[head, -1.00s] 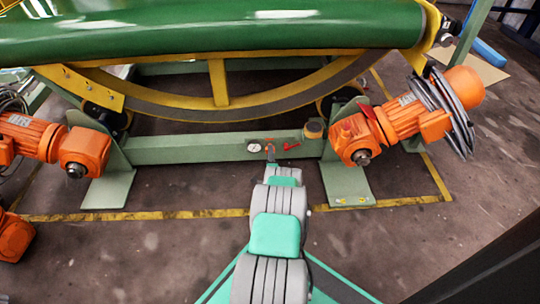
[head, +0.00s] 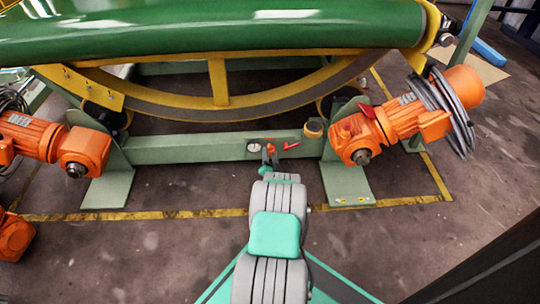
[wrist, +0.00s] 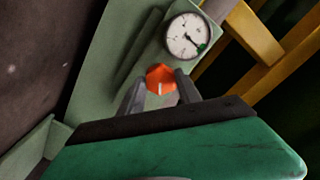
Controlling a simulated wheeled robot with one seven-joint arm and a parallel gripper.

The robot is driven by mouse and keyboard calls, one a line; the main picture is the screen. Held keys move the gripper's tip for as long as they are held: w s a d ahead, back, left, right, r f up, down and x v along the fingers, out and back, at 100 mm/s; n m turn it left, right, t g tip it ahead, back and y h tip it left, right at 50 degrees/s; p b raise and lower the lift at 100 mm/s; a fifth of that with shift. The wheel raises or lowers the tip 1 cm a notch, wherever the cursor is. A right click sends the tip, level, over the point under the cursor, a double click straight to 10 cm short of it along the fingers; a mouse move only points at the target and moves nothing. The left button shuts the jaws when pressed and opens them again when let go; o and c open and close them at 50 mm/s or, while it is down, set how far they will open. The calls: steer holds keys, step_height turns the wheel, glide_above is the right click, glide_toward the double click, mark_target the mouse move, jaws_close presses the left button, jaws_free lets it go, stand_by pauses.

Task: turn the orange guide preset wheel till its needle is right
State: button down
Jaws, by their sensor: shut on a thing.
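The orange guide preset wheel (wrist: 161,78) is a small faceted knob with a pale mark, on the green beam below its dial in the wrist view. My gripper (wrist: 160,88) is shut on the wheel, with one grey finger at each side of it. The white round dial (wrist: 187,36) has a dark needle, which points to the lower right, close to a green patch on its rim. In the head view the dial (head: 254,147) is small, and my gripper (head: 269,155) is just right of it. The wheel is mostly hidden there.
A red lever (head: 291,146) sits on the beam (head: 190,149) right of my gripper. Orange motors (head: 84,150) stand at both ends of the beam. A yellow ring (head: 218,85) and green roller are above. Open floor lies in front, with yellow lines.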

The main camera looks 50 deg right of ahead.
steer(key=shift+n, duration=1.1)
steer(key=c, duration=0.8)
jaws_free()
steer(key=shift+c, duration=0.2)
steer(key=p+v, duration=0.3)
steer(key=v, duration=0.4)
steer(key=shift+s+a+p, duration=0.25)
steer(key=shift+s+p, duration=0.05)
steer(key=shift+p, duration=0.1)
